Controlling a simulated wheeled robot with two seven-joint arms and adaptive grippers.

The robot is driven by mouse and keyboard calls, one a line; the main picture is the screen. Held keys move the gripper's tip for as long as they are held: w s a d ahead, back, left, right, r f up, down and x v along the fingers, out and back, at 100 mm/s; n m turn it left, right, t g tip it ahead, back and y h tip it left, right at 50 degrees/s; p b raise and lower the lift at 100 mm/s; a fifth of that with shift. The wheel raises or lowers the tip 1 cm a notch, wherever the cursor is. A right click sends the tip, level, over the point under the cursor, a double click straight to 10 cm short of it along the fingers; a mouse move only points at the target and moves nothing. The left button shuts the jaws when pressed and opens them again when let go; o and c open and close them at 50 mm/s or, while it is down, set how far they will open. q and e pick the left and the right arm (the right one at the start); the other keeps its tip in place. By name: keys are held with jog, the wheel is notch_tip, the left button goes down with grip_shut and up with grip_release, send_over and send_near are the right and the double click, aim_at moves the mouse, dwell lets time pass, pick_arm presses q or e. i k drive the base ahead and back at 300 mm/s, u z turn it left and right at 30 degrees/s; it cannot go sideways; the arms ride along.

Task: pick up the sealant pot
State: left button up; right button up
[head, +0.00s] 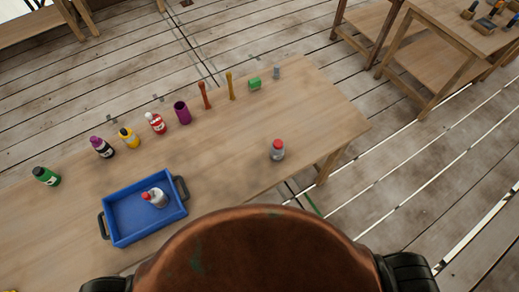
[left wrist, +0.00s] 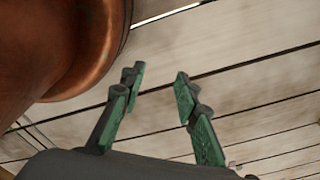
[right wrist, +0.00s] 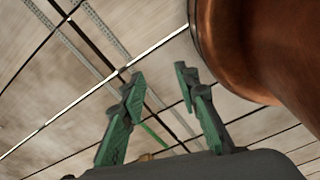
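No label that I can read marks a sealant pot in the head view. One small grey-white pot with a red cap (head: 277,150) stands on the wooden table (head: 235,165), right of its middle. A similar pale container with a red cap (head: 156,198) is in the blue tray (head: 141,238), and looks tilted or lying. My left gripper (left wrist: 160,76) is open and empty over the plank floor in the left wrist view. My right gripper (right wrist: 159,78) is open and empty in the right wrist view. Neither gripper shows in the head view.
Along the table's far side stand a green bottle (head: 46,176), a purple-capped bottle (head: 102,147), a yellow bottle (head: 129,138), a red bottle (head: 156,124), a purple cup (head: 182,113), tools, a green block (head: 254,84) and a grey cylinder (head: 276,73).

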aim_at(275, 155)
jog(key=u, duration=1.35)
jog(key=k, duration=0.45)
jog(key=z, duration=0.6)
